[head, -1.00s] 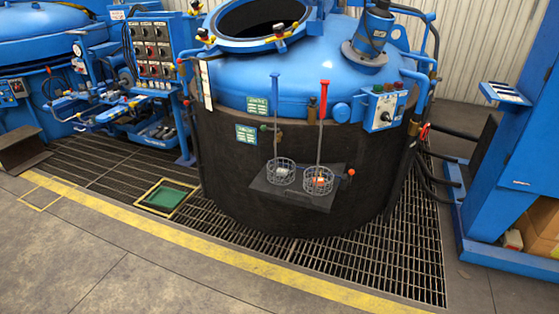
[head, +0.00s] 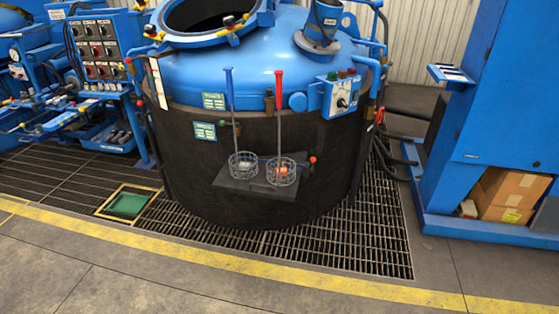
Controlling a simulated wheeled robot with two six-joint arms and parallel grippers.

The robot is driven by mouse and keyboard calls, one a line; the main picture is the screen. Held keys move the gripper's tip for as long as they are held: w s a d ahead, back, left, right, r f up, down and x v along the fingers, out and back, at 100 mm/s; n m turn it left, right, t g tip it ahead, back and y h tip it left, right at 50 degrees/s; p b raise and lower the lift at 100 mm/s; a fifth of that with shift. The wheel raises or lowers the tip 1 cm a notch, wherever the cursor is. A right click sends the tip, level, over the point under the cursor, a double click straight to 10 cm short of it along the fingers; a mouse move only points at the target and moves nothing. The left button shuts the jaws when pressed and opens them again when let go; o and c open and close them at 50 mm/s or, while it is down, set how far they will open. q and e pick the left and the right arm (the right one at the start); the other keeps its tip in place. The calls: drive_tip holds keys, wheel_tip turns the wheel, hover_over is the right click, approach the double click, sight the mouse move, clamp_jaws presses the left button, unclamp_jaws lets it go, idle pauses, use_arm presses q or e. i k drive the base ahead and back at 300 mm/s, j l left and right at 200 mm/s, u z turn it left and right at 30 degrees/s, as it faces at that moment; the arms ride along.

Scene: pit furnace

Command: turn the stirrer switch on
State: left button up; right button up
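A small blue control box (head: 342,94) is fixed to the right side of the large pit furnace (head: 262,165) in the head view. A dark rotary knob (head: 342,102) sits on its pale face, with several coloured buttons along its top. A taller blue panel (head: 98,50) with rows of switches stands to the left of the furnace. The labels are too small to read, so I cannot tell which one is the stirrer switch or how it is set. Neither of my grippers is in view.
Two wire baskets with long handles, one blue (head: 231,115) and one red (head: 279,120), rest on a dark shelf (head: 236,187) at the furnace front. Metal grating (head: 345,238) surrounds the furnace. A blue cabinet (head: 490,130) stands at right. The concrete floor in front is clear.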

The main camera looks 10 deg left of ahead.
sight(341, 103)
drive_tip(key=i+l, duration=0.7)
